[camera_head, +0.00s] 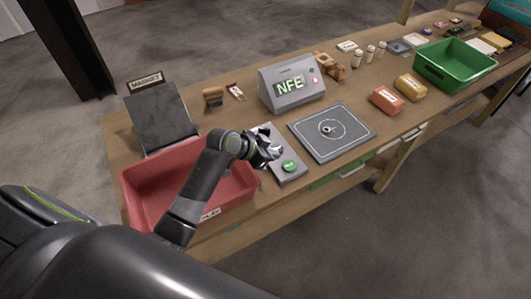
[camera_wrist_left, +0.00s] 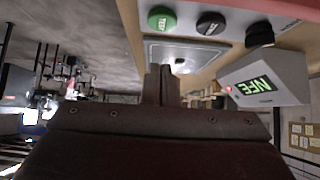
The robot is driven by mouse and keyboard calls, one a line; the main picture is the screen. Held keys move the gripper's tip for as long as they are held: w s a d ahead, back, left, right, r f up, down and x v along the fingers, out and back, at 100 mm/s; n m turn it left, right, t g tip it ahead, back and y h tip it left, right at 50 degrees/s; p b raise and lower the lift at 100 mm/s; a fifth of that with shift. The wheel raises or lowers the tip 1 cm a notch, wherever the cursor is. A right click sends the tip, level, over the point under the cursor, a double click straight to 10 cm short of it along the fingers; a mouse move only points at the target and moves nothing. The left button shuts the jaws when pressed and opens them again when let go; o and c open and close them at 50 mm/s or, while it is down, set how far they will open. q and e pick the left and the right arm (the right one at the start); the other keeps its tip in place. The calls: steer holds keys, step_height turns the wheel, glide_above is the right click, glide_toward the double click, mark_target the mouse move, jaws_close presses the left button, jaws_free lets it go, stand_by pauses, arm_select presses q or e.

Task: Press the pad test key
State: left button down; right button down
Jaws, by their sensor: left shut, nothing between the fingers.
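A grey key panel (camera_head: 290,174) lies on the bench between the red bin and the square pad. Its round green key (camera_head: 289,166) is uncovered at the near end; in the left wrist view the green key (camera_wrist_left: 162,18) reads TEST. Two black keys (camera_wrist_left: 211,23) (camera_wrist_left: 260,33) sit in line with it; in the head view my gripper hides that part. My left gripper (camera_head: 270,152) is shut and empty, in front of the panel's middle and beyond the green key. Its closed fingers (camera_wrist_left: 161,82) show apart from the keys in the wrist view. My right gripper is out of view.
The dark square pad (camera_head: 350,143) with a ring mark lies right of the panel. A grey display box (camera_head: 291,101) reading NFE stands behind. A red bin (camera_head: 142,205) is at the left, a green bin (camera_head: 453,88) far right. Red and yellow packs (camera_head: 387,101) (camera_head: 411,87) lie right of the pad.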

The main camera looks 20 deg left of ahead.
arm_select(q)
steer(key=v, duration=0.3)
steer(key=shift+s+r, duration=0.1)
steer(key=shift+s, duration=0.05)
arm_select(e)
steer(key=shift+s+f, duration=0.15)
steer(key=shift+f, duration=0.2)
arm_select(q)
steer(key=shift+s, duration=0.1)
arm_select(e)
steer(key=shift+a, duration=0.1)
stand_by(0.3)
